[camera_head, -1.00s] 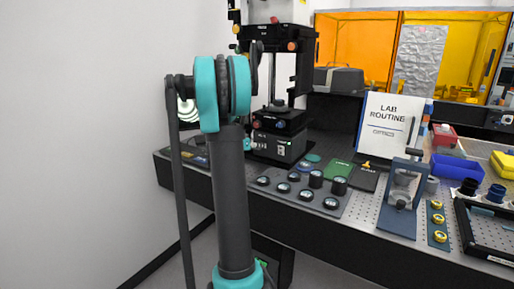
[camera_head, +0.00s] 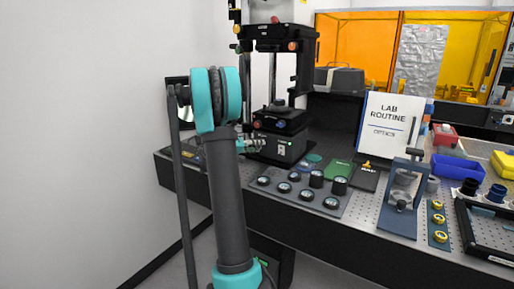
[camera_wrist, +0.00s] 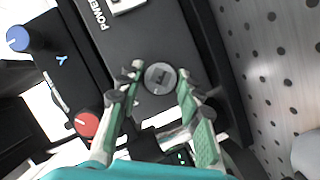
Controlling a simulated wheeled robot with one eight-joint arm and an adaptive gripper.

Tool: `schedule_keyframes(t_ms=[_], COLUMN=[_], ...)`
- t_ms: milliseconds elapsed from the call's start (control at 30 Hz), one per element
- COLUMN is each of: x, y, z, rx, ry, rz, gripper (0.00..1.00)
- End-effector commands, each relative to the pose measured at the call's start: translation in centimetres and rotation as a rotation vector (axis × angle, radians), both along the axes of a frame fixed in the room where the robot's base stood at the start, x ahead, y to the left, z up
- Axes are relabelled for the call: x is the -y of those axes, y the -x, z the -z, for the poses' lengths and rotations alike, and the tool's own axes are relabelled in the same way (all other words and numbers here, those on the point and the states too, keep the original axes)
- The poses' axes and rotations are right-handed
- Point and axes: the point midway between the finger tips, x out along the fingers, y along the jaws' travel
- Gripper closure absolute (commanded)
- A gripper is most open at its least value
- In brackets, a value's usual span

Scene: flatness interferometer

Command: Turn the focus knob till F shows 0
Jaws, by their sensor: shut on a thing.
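The focus knob (camera_wrist: 160,78) is a round grey knob with a dark mark on its face, on the instrument's dark front. My gripper (camera_wrist: 160,84) has one green-padded finger on each side of it and is shut on it in the wrist view. A small display with green marks (camera_wrist: 181,156) shows below the knob, partly covered by my gripper; its reading is too small to tell. In the head view the interferometer (camera_head: 281,146) stands at the back left of the bench, and my gripper (camera_head: 252,145) is at its front, small and partly hidden by my arm.
A blue knob (camera_wrist: 17,38) marked Y and a red knob (camera_wrist: 87,123) sit left of my gripper. The POWER switch (camera_wrist: 126,4) is above. A perforated benchtop (camera_wrist: 285,75) lies at right. A tray with black round pieces (camera_head: 301,194) stands in front of the instrument.

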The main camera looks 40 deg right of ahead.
Motion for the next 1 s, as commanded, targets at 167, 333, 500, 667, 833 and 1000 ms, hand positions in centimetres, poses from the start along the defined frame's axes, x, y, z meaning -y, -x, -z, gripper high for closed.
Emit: schedule_keyframes(t_ms=[167, 333, 500, 667, 833, 1000], x=[-0.08, -0.08, -0.08, -0.08, -0.04, -0.04], y=[-0.08, -0.08, -0.08, -0.08, -0.05, -0.03], z=[0.05, 0.05, 0.05, 0.05, 0.04, 0.03], rx=[-0.028, -0.035, -0.034, -0.034, -0.034, -0.034], ry=[0.011, 0.014, 0.013, 0.013, 0.014, 0.014], rz=[-0.003, -0.003, -0.003, -0.003, -0.001, -0.001], gripper=[0.94, 0.94, 0.94, 0.55, 0.44, 0.44])
